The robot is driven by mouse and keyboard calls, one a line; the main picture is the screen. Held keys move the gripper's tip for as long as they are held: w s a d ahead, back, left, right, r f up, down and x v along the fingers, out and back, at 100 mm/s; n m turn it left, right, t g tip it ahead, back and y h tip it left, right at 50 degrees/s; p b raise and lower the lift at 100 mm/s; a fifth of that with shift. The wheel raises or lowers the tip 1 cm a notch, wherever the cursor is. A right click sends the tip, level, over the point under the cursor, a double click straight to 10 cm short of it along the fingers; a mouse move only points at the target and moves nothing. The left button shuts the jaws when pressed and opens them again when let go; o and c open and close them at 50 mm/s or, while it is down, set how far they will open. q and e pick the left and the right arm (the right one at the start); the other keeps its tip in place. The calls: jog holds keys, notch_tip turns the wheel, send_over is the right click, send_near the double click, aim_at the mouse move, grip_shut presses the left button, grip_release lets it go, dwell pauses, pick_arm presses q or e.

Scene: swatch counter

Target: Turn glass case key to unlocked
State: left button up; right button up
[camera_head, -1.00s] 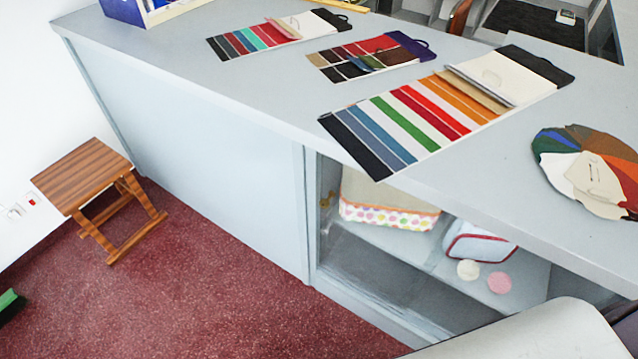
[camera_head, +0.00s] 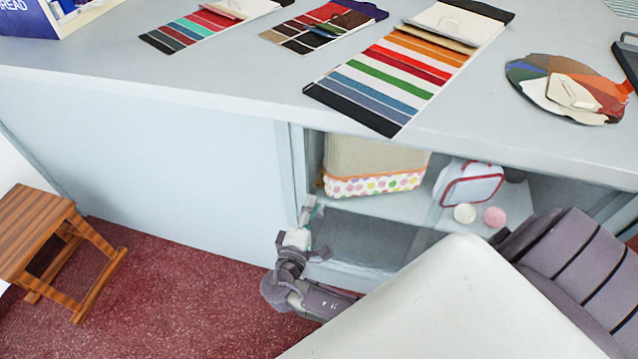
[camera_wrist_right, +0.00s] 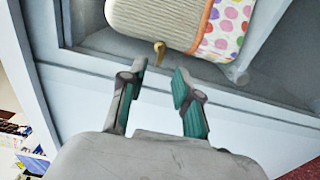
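The glass case (camera_head: 300,165) is the open-looking compartment in the front of the grey counter. A small brass key (camera_wrist_right: 160,48) shows in the right wrist view, just beyond the fingertips and roughly between them. It appears apart from both fingers. In the head view the key is too small to make out clearly. My right gripper (camera_head: 311,208) is at the left edge of the case front; it also shows in the right wrist view (camera_wrist_right: 160,70), open and empty with teal finger pads. My left gripper is not in view.
Inside the case are a beige container with a dotted band (camera_head: 375,183), a white bag with red trim (camera_head: 472,186) and two round pieces. Swatch cards (camera_head: 400,75) and a colour fan (camera_head: 565,95) lie on the counter. A wooden stool (camera_head: 45,235) stands at left.

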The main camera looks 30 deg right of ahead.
aim_at(319, 183)
jog(key=x, duration=0.8)
jog(key=shift+w+d+b, duration=0.1)
jog(key=shift+w+b, duration=0.1)
jog(key=shift+b, duration=0.15)
grip_shut()
